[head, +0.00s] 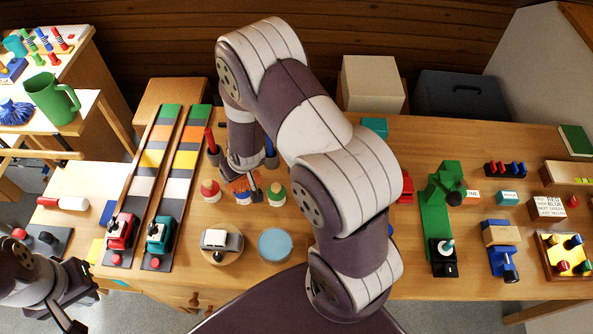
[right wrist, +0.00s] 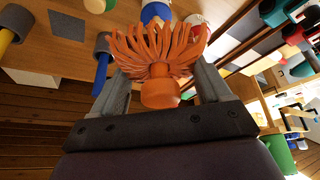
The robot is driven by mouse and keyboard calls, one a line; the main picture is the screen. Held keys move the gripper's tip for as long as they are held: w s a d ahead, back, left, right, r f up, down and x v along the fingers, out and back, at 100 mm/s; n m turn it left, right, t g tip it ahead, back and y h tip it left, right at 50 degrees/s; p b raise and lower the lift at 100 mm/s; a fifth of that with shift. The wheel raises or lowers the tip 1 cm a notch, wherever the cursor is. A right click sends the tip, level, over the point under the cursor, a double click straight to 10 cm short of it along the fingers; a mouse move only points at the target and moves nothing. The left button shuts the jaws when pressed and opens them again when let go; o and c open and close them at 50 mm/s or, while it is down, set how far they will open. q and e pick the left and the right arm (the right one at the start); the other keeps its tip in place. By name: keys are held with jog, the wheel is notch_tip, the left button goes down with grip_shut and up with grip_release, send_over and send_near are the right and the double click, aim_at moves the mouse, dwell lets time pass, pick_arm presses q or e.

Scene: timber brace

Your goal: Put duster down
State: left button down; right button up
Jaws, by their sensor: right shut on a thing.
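The orange duster (right wrist: 160,50) has its bristles spread away from my right gripper (right wrist: 158,85). That gripper is shut on the duster's round orange handle, with one grey finger on each side. My right arm hides much of the table's middle and most of that gripper. I cannot tell whether the duster touches the table. My left gripper (head: 78,300) is low at the left, its fingers apart and empty, away from the duster.
Grey holders with a red stick (head: 210,140) and a blue one (head: 270,150) flank the wrist. Striped tracks (head: 180,160) lie to the left. A blue duster (head: 15,112) lies on the far-left stand.

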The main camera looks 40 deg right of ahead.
jog(key=w+d+f+m+h+b, duration=0.1)
jog(key=w+d+f+m, duration=0.15)
jog(key=d, duration=0.75)
jog(key=w+d+f+m+h, duration=0.1)
jog(key=d+f+m, duration=0.3)
jog(key=d, duration=0.7)
jog(key=shift+n+g, duration=0.25)
jog(key=shift+g, duration=0.15)
jog(key=f+b, duration=0.1)
jog(key=f, duration=0.8)
jog(key=shift+w+f, duration=0.2)
jog(key=shift+a, duration=0.1)
jog(key=shift+f, duration=0.1)
jog(key=shift+f+b, duration=0.15)
jog(key=shift+b, duration=0.25)
jog(key=o, duration=0.7)
jog(key=shift+c, duration=0.2)
